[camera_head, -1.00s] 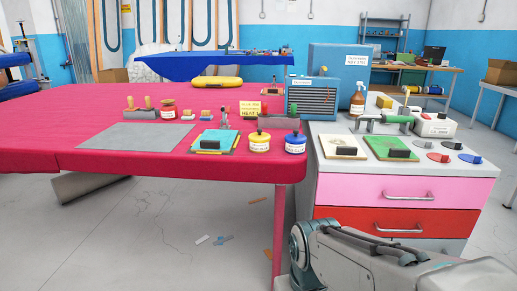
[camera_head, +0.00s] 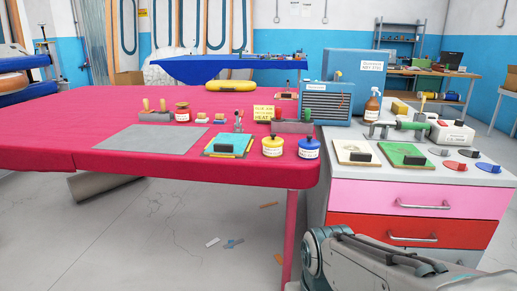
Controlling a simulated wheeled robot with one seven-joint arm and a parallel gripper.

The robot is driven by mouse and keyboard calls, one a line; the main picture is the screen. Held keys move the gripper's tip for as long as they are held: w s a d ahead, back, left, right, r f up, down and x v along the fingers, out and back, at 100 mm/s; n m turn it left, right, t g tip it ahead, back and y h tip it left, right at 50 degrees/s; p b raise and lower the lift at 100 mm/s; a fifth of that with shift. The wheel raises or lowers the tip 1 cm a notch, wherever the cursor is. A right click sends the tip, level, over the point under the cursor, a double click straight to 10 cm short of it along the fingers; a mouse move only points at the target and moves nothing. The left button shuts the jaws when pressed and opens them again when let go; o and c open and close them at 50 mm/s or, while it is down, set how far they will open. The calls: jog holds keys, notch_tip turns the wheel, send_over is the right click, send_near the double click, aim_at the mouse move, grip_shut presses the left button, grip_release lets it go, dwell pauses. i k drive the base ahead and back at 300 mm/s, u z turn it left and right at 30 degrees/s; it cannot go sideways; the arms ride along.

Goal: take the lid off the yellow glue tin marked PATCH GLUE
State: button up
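The yellow glue tin (camera_head: 272,147) stands upright on the red table near its front right corner. Its lid with a dark knob (camera_head: 273,131) is on top. The label is too small to read. A blue tin (camera_head: 308,149) of like shape, also with a dark knob, stands just to its right. My arm shows at the bottom right, low in front of the drawer cabinet. My gripper is outside the view.
The red table (camera_head: 60,125) holds a grey mat (camera_head: 150,139), a cyan pad with a black block (camera_head: 226,145) left of the tin, and a yellow sign (camera_head: 263,113) behind. A drawer cabinet (camera_head: 400,196) stands right. Floor in front is clear except small scraps.

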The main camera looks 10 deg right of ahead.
aim_at(273, 141)
jog(key=u, duration=0.5)
jog(key=k, duration=0.6)
jog(key=u, duration=0.75)
jog(key=i, duration=0.65)
jog(key=z, duration=0.5)
jog(key=i, duration=0.75)
jog(key=z, duration=0.75)
